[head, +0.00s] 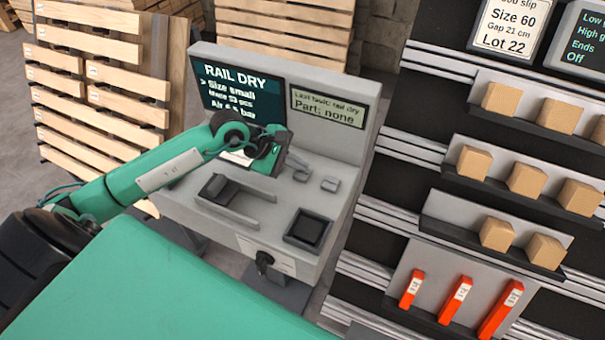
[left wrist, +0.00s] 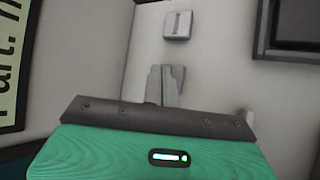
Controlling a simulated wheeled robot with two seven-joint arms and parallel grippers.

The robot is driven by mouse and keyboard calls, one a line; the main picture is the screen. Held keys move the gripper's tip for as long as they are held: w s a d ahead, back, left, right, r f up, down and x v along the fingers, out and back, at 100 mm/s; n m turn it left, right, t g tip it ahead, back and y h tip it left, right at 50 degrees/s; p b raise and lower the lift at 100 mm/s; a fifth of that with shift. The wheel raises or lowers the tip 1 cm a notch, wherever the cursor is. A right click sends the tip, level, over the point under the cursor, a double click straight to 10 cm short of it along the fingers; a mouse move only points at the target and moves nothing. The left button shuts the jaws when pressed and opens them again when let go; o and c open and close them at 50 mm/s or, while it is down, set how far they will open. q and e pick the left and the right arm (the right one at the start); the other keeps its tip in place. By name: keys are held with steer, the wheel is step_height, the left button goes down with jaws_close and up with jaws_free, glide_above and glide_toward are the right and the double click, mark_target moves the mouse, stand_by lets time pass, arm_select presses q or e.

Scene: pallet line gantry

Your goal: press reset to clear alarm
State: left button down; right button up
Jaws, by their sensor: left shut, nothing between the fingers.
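The grey console (head: 340,150) has a dark screen (head: 225,85) reading "RAIL DRY" and a pale display (head: 325,108) reading "Last fault: rail dry, Part: none". Two small grey buttons sit on its deck, a right one (head: 330,184) and a left one (head: 301,175); I read no label on either. My left gripper (head: 294,160) is shut and empty, above the deck by the left button. In the left wrist view its closed fingers (left wrist: 166,84) point toward the right button (left wrist: 177,25), with a gap between. Another small grey piece (left wrist: 245,117) is partly hidden by the gripper body.
The console also carries a grey guide with a black block (head: 218,188), a black square recess (head: 308,230) and a black knob (head: 263,260) on its front. Wooden pallets (head: 95,85) stand left. A rack (head: 440,170) with wooden blocks and red pieces stands right.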

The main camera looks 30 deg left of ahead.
mark_target(303, 173)
arm_select(q)
steer(key=shift+s+a+f+b, duration=0.15)
steer(key=shift+a+f+b, duration=0.1)
steer(key=shift+f+b, duration=0.15)
stand_by(0.4)
steer(key=shift+s+a+f+b, duration=0.25)
steer(key=shift+a+f+b, duration=0.15)
steer(key=shift+f+b, duration=0.3)
stand_by(0.5)
steer(key=shift+r, duration=0.15)
stand_by(0.4)
steer(key=shift+w+d+r, duration=0.4)
steer(key=shift+d+r, duration=0.1)
steer(key=shift+d, duration=0.2)
steer(key=shift+r, duration=0.1)
steer(key=shift+w+d+r+p, duration=0.15)
steer(key=shift+r+p, duration=0.15)
steer(key=shift+r, duration=0.45)
steer(key=shift+d+r+p, duration=0.1)
steer(key=shift+r+p, duration=0.2)
steer(key=shift+r, duration=0.45)
steer(key=shift+w+d+r+p, duration=0.15)
steer(key=shift+r+p, duration=0.15)
steer(key=shift+r, duration=0.45)
steer(key=shift+d+r, duration=0.1)
steer(key=shift+r, duration=0.1)
